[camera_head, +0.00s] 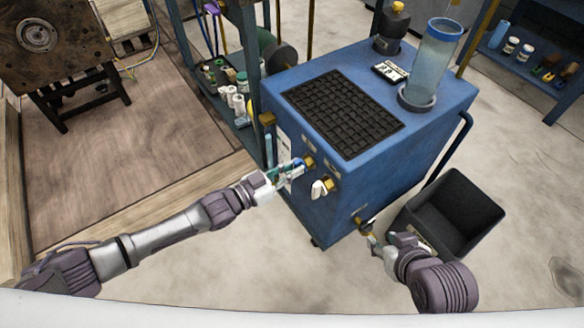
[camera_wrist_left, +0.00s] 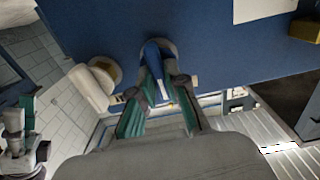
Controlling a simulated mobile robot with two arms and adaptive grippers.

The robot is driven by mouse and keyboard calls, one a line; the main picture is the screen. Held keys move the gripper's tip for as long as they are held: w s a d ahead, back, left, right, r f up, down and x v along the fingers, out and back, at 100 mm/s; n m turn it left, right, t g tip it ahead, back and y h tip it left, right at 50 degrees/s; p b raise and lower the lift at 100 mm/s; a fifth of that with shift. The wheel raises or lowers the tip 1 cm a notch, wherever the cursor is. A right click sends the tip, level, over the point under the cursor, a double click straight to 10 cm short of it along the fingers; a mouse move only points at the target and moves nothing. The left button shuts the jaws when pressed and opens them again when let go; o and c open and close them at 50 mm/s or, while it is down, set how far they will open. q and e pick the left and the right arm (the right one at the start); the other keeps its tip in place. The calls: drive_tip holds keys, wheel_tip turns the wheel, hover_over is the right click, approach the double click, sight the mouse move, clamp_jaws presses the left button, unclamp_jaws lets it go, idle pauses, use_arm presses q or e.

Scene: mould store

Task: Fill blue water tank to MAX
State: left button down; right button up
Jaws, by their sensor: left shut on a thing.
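The blue tank cabinet (camera_head: 330,215) stands at the middle right, with valve fittings on its front face. My left gripper (camera_head: 293,168) is at the front face, shut on a blue valve handle (camera_wrist_left: 153,62), which sits between its green-padded fingers in the left wrist view. A white valve handle (camera_head: 319,189) on a brass fitting is just beside it; it also shows in the left wrist view (camera_wrist_left: 88,88). A narrow pale tube (camera_head: 268,150) runs upright at the front's left edge; no level or MAX mark is readable. My right gripper (camera_head: 368,236) is by a low brass fitting; its fingers are unclear.
A dark open bin (camera_head: 447,212) stands right of the cabinet. A shelf (camera_head: 232,115) with small containers is behind left.

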use_arm(q)
drive_tip(key=c, duration=1.2)
unclamp_jaws()
drive_tip(key=shift+r, duration=0.1)
drive_tip(key=v, duration=1.2)
drive_tip(key=shift+d, duration=0.1)
